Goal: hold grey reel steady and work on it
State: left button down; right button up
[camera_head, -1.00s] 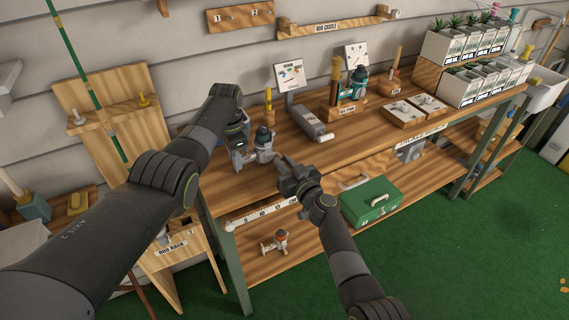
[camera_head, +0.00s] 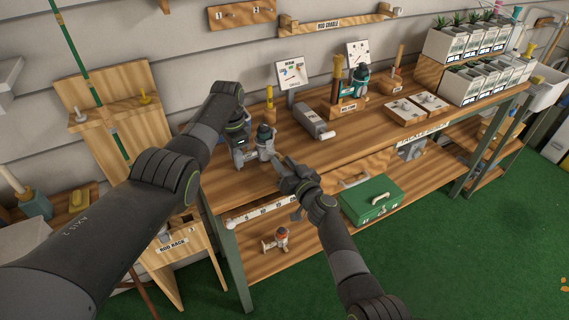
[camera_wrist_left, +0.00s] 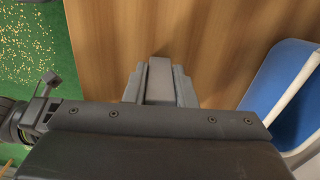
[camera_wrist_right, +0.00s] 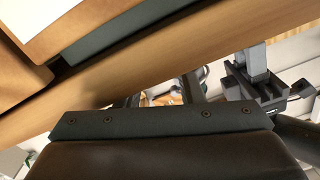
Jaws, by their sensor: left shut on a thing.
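The grey reel (camera_head: 265,143) is at the left front of the workbench, partly hidden by my left gripper. My left gripper (camera_head: 243,152) is over it from the left. In the left wrist view its fingers (camera_wrist_left: 160,82) are shut on a grey block-like part, which seems to belong to the reel. My right gripper (camera_head: 284,172) is at the bench's front edge, just right of the reel. In the right wrist view its fingers (camera_wrist_right: 163,92) stand apart, with a blurred white and orange thing beyond them. I cannot tell whether it touches the reel.
On the workbench (camera_head: 345,143) are a grey box-shaped tool (camera_head: 313,122), a teal reel on a stand (camera_head: 358,82) and planter boxes. A green toolbox (camera_head: 371,197) and a small orange-and-white reel (camera_head: 277,240) are on the lower shelf. A rod rack stands left. The bench's middle front is clear.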

dwell(0.3)
jog(key=v, duration=1.2)
jog(key=shift+f, duration=0.1)
jog(key=w+a+n, duration=0.2)
jog(key=w, duration=0.1)
jog(key=w+a+n, duration=0.2)
jog(key=w, duration=0.2)
jog(key=w+a+n, duration=0.2)
jog(key=w, duration=0.1)
jog(key=shift+w+a, duration=0.1)
jog(key=shift+w, duration=0.05)
dwell(0.8)
